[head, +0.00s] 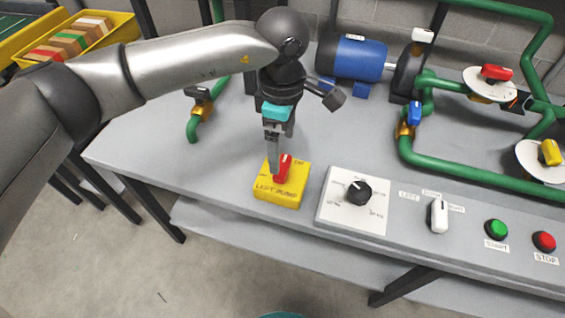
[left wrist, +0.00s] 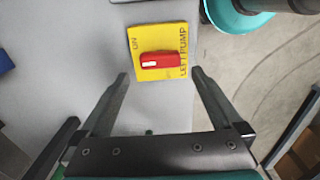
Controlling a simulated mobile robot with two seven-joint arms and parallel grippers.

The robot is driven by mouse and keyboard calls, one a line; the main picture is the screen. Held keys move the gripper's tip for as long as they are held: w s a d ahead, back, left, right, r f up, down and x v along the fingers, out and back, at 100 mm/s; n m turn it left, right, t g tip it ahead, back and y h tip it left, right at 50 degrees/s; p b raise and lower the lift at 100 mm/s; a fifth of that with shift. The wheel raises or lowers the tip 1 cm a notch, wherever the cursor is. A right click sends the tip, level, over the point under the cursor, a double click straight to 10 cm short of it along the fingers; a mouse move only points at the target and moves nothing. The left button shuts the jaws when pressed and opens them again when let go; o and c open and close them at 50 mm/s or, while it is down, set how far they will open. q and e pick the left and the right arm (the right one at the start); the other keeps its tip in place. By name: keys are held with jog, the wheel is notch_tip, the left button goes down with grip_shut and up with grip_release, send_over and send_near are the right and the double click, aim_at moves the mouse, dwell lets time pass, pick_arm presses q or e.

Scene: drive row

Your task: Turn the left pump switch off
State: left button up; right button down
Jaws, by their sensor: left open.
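The left pump switch is a yellow box (head: 278,191) marked LEFT PUMP with a red handle (head: 284,167) on top, near the table's front edge. In the left wrist view, the red handle (left wrist: 161,60) lies across the yellow plate (left wrist: 147,37), a white mark on its left part. ON is printed by the plate's upper left corner; I cannot read an OFF label. My left gripper (head: 273,160) points down at the switch and partly covers it in the head view. Its fingers (left wrist: 159,76) are open, one to each side and just short of the handle, with nothing between them.
A black dial on a white panel (head: 340,215) stands right of the switch. Further right are a white selector (head: 439,216), a green button (head: 496,229) and a red button (head: 544,241). A blue motor (head: 352,58) and green pipes (head: 440,166) stand behind. The tabletop left of the switch is clear.

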aim_at(283, 165)
pick_arm(q)
notch_tip(283, 165, down, 4)
jog(key=shift+f+b, duration=0.25)
jog(key=shift+b, duration=0.1)
jog(key=shift+f, duration=0.65)
pick_arm(e)
jog(key=shift+w+a+r, duration=0.1)
jog(key=shift+w+a, duration=0.2)
jog(key=shift+w, duration=0.45)
jog(key=shift+w+a+r, duration=0.1)
jog(key=shift+w+a, duration=0.2)
jog(key=shift+w, duration=0.4)
pick_arm(q)
jog(key=c, duration=1.2)
pick_arm(e)
jog(key=shift+f, duration=0.1)
